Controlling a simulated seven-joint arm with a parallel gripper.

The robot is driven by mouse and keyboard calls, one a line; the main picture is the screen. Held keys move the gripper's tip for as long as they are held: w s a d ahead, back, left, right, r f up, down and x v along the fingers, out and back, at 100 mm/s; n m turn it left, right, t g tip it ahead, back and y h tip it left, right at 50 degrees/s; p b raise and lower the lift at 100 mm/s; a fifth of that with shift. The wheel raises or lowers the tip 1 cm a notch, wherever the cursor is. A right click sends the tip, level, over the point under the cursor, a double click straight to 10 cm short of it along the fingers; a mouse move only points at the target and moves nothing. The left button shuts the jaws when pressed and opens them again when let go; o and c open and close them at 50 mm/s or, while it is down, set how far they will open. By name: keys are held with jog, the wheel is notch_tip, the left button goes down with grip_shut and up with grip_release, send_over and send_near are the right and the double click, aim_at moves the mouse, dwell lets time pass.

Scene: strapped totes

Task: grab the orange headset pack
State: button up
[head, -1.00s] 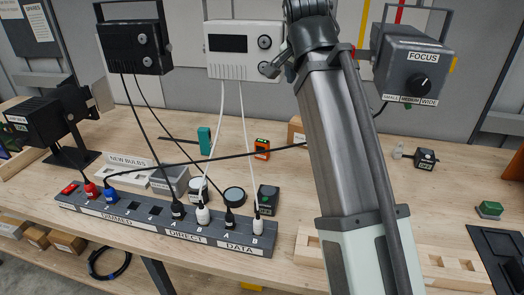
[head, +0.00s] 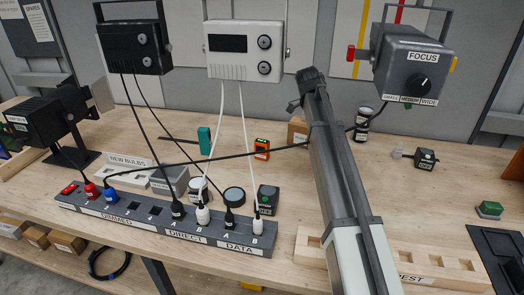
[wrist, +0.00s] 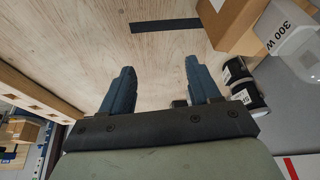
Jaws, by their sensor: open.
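A small orange-cased device (head: 262,149) stands on the bench in the head view, left of my arm. It is the only orange-bodied item I see; its label is too small to read, so I cannot tell for sure that it is the headset pack. The orange device cannot be made out in the wrist view.
A cardboard box (wrist: 235,22) and dark labelled jars (wrist: 240,85) stand right of the fingers. A black cable crosses the bench before the orange device. A socket strip (head: 165,225) and wooden holder (head: 440,265) line the front. Two dimmer boxes hang behind.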

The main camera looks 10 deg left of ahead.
jog(key=w+a+f+m+y, duration=0.1)
jog(key=a+f+m, duration=0.1)
jog(key=a, duration=0.6)
jog(key=m+g+y, duration=0.1)
jog(key=m+y, duration=0.1)
jog(key=y, duration=0.1)
send_over(262, 141)
jog(key=shift+d+r, duration=0.15)
jog(key=shift+r, duration=0.15)
jog(key=shift+f, duration=3.7)
grip_shut()
jog(key=shift+r, duration=0.1)
